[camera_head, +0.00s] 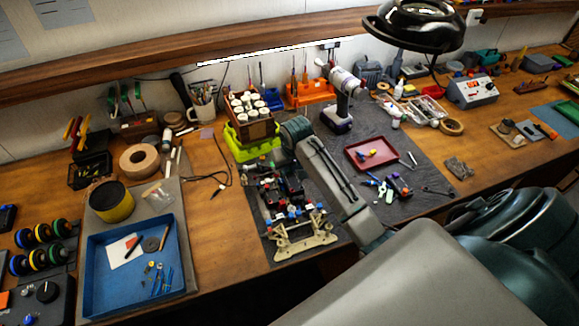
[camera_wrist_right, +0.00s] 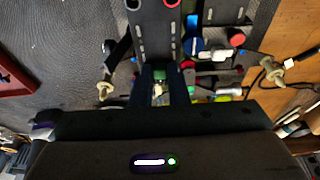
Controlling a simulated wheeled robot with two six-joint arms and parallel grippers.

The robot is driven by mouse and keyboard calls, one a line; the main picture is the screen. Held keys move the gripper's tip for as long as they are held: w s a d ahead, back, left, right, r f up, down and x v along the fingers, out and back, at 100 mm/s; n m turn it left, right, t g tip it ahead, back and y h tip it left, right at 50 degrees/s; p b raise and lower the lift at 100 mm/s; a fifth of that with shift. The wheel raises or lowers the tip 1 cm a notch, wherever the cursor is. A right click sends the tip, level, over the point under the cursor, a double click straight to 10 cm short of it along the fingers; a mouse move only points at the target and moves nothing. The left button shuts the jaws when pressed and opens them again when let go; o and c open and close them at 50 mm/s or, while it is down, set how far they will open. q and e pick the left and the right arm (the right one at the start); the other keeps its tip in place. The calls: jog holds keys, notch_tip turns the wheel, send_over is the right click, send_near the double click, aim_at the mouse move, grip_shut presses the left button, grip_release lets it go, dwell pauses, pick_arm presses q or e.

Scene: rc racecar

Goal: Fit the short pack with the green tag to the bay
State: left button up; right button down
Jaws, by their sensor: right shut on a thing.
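The RC car (camera_head: 290,205) stands on the dark mat, with its dark chassis and blue and red parts. It also shows in the right wrist view as a black chassis plate (camera_wrist_right: 160,30). My right arm reaches over the mat from the lower right and hides part of the car. My right gripper (camera_wrist_right: 163,88) is over the car, its two dark fingers shut on a small piece with a green end, which looks like the green-tagged pack (camera_wrist_right: 159,76). Most of that pack is hidden between the fingers. I cannot tell whether it touches the bay. My left gripper is not in view.
A red tray (camera_head: 371,153) and loose small parts (camera_head: 398,187) lie right of my arm. A lime-green bin (camera_head: 250,140) and a wooden box of white jars (camera_head: 250,112) stand behind the car. A blue tray (camera_head: 105,275) is at left. Bare wood lies between.

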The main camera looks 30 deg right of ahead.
aim_at(292, 179)
jog(key=shift+f+b, duration=0.3)
jog(key=shift+f, duration=0.85)
jog(key=c, duration=1.3)
grip_release()
jog(key=b+v, duration=0.3)
jog(key=v, duration=0.6)
jog(key=shift+r, duration=0.15)
jog(key=shift+v, duration=0.8)
